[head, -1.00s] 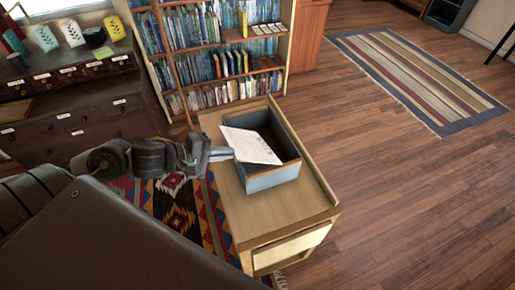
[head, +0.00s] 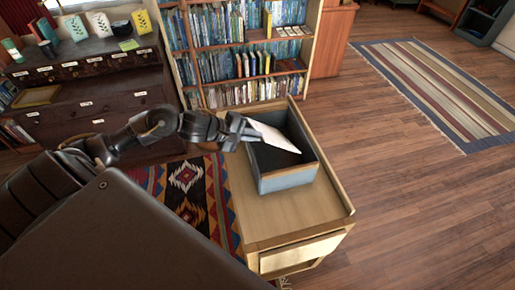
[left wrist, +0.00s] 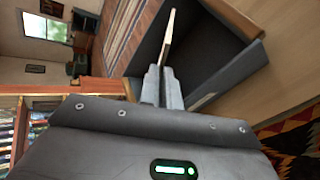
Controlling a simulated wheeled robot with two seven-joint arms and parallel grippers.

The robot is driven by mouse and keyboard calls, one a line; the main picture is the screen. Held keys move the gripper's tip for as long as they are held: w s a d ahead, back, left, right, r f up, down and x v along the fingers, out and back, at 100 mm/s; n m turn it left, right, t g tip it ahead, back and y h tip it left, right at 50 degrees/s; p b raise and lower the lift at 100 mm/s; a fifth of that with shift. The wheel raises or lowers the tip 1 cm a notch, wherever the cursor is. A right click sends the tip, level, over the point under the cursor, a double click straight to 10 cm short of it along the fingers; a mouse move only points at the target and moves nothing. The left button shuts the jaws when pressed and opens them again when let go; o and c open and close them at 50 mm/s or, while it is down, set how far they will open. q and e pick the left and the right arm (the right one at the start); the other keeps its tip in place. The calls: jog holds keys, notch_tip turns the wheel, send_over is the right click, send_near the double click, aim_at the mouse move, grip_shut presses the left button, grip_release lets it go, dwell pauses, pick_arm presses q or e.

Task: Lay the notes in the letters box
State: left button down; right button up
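The letters box (head: 287,181) is an open blue-grey box on a light wooden cabinet, in the middle of the head view. My left gripper (head: 247,133) comes in from the left at the box's far left edge. It is shut on the notes (head: 272,136), a white sheet held tilted over the box's opening. In the left wrist view the gripper fingers (left wrist: 162,88) pinch the notes (left wrist: 169,36), seen nearly edge-on, with the dark inside of the box (left wrist: 213,50) behind. My right gripper is not in view.
The wooden cabinet top (head: 285,213) has free room in front of the box. A bookshelf (head: 245,65) stands behind it. A dark drawer unit (head: 85,95) is at the left. A patterned rug (head: 190,185) and a striped rug (head: 440,85) lie on the floor.

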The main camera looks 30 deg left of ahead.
pick_arm(q)
jog(key=shift+w+a+f, duration=0.1)
jog(key=shift+w+f, duration=1)
jog(key=shift+f, duration=0.1)
jog(key=f, duration=0.3)
jog(key=shift+w+f, duration=0.2)
jog(key=shift+f, duration=0.1)
jog(key=c, duration=1.9)
grip_release()
jog(key=v, duration=1.2)
